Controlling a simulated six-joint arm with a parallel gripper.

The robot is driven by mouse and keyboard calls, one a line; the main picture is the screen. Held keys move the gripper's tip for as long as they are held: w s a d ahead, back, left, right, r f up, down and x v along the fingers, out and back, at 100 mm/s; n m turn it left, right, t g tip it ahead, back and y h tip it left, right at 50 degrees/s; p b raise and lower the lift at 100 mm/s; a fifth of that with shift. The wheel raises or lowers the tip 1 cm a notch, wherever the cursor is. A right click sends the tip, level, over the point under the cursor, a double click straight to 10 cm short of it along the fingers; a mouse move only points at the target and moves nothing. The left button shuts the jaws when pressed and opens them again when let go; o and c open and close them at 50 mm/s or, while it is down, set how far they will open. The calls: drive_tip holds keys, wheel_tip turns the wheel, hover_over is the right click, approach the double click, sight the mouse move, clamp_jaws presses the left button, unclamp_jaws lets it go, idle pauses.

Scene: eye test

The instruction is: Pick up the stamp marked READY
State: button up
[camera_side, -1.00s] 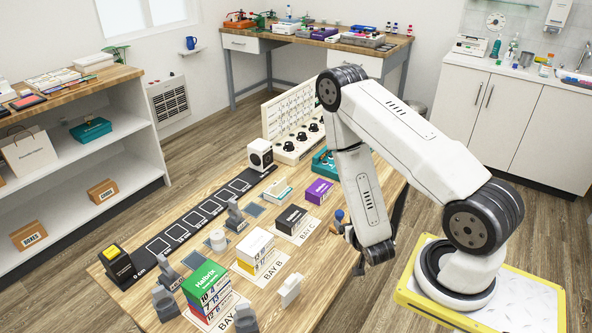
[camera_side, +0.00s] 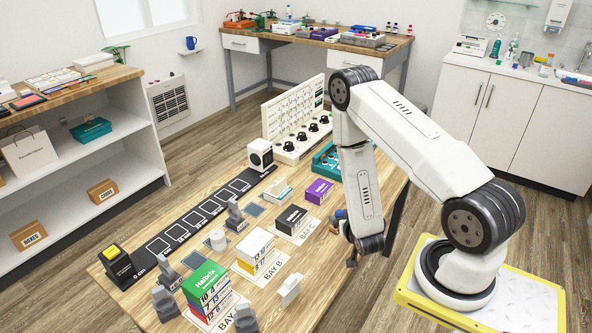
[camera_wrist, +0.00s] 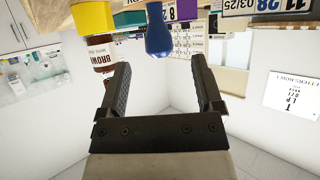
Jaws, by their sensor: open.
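I cannot read READY on anything in view. Several grey handled pieces that look like stamps stand on the wooden table (camera_side: 320,272), one beside the black strip (camera_side: 235,216) and one at the front (camera_side: 165,303). A blue bulb-shaped piece (camera_wrist: 158,38), perhaps a handle, hangs into the wrist view just beyond my fingertips; its marking is hidden. My gripper (camera_wrist: 159,65) is open, with nothing between the fingers. In the side view it (camera_side: 351,257) is small and partly hidden, by the table's right edge.
A brown bottle with a yellow cap (camera_wrist: 100,50) is beside the blue piece, close to my left finger. Green (camera_side: 205,277), white (camera_side: 255,245), black (camera_side: 291,218) and purple (camera_side: 319,190) boxes stand on the table. A dial panel (camera_side: 300,140) stands at the back.

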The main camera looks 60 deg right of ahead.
drive_tip(key=shift+x, duration=1.45)
clamp_jaws()
